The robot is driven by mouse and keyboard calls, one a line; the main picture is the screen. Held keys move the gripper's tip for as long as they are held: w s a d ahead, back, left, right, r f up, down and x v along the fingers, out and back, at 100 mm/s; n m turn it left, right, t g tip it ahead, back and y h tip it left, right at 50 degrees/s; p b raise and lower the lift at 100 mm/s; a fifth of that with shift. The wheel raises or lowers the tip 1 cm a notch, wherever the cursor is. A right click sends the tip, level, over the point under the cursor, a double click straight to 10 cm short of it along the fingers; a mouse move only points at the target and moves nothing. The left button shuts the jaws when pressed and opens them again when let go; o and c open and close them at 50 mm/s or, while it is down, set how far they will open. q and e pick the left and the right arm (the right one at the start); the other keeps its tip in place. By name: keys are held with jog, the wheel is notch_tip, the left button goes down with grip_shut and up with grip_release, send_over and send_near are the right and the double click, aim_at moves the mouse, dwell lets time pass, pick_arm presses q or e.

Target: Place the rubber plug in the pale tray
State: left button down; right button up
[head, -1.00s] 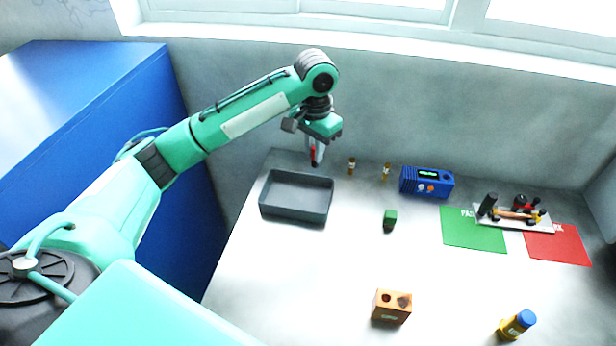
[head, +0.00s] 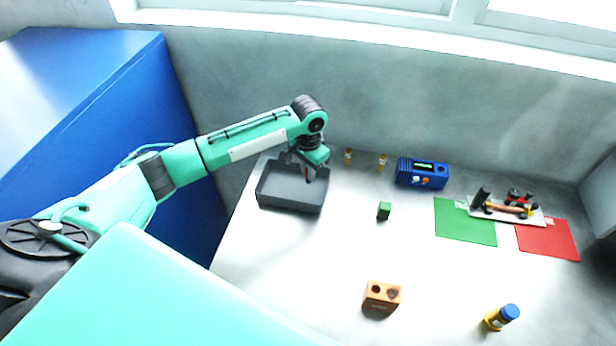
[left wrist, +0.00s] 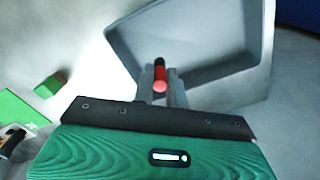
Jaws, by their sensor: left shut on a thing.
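My left gripper (head: 309,174) is over the right rear part of a grey tray (head: 288,206) in the head view. It is shut on a small red and black cylinder, which I take for the rubber plug (left wrist: 160,78), in the left wrist view. The plug is between the two fingertips, its red end toward the camera. The tray (left wrist: 262,40) looks paler in the left wrist view, and its visible inside is empty. The plug appears at or above the tray's near rim; I cannot tell its exact height. My right gripper is not in view.
A green block (head: 384,210) lies right of the tray. Two small bottles (head: 348,156) and a blue device (head: 421,174) stand behind.

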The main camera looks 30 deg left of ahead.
aim_at(308, 183)
pick_arm(q)
jog(key=shift+f+p, duration=0.4)
jog(key=shift+f, duration=1.85)
jog(key=shift+f, duration=0.15)
jog(key=c, duration=1.4)
grip_release()
notch_tip(308, 183, up, 12)
jog(key=shift+r+b, duration=0.2)
jog(key=shift+b, duration=1)
jog(key=shift+s+f, duration=0.1)
